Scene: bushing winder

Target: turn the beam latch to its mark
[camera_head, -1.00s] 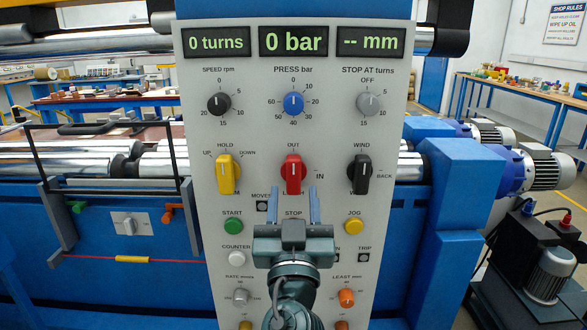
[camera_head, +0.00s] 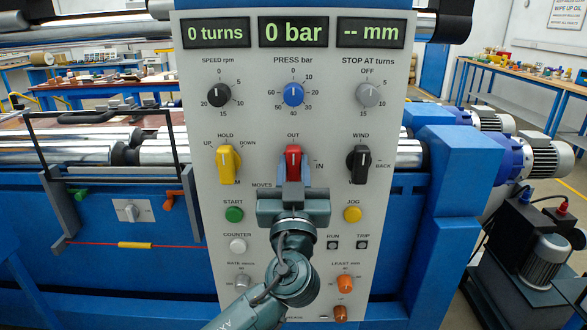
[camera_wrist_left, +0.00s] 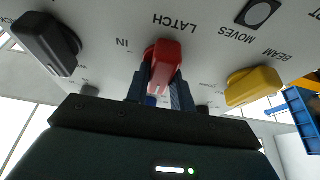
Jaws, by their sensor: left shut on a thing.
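The red latch knob (camera_head: 293,160) is in the upper middle of the grey panel in the head view, upright and pointing at OUT, with the IN mark to its right. My left gripper (camera_head: 293,180) comes from below and is shut on the knob's handle. In the left wrist view the red knob (camera_wrist_left: 163,57) sits between the two blue fingers, beside the upside-down word LATCH. The gripper hides the knob's lower part and the panel label below it. My right gripper is not in view.
A yellow beam knob (camera_head: 229,163) stands to the left and a black winding knob (camera_head: 359,164) to the right, both close. The green start button (camera_head: 234,214) and yellow jog button (camera_head: 352,214) flank my gripper. Displays read 0 turns, 0 bar and -- mm.

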